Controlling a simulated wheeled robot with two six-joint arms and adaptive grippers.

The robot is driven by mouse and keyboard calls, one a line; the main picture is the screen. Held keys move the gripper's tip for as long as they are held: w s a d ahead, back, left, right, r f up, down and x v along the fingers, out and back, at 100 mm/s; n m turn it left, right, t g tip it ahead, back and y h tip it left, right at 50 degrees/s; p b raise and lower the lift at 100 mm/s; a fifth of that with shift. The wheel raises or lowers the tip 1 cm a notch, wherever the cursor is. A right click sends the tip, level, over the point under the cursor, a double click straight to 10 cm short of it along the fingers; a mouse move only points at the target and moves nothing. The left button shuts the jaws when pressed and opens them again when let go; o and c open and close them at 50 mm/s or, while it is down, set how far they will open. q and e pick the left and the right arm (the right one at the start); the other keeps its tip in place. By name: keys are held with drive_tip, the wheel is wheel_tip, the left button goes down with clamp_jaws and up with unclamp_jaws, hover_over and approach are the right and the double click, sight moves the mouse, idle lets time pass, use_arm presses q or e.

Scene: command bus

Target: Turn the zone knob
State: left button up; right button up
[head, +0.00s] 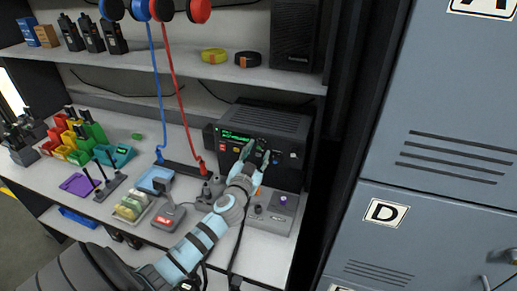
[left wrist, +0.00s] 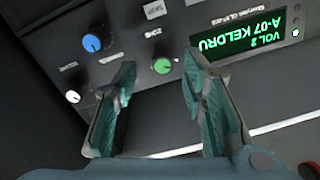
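The black radio unit (head: 285,122) stands on the worktop under the shelf, with a lit green display (head: 236,135). In the left wrist view its panel appears upside down. A green knob (left wrist: 162,66) there sits beside a small label that seems to read ZONE. A blue knob (left wrist: 92,43) and a small white knob (left wrist: 73,97) are on the same panel. My left gripper (head: 258,152) is open in front of the panel. In the left wrist view its fingers stand apart, with the green knob seen between their tips; I see no contact. My right gripper is not in view.
A grey box with a purple knob (head: 283,198) sits below the radio. A desk microphone (head: 168,215) and a tray of batteries (head: 133,207) are on the worktop. Blue and red coiled cords (head: 178,85) hang at left. Grey lockers (head: 440,150) close off the right.

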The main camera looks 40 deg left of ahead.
use_arm(q)
drive_tip(key=shift+x, duration=0.95)
drive_tip(key=shift+s, duration=0.25)
drive_tip(key=shift+w, duration=0.1)
clamp_jaws()
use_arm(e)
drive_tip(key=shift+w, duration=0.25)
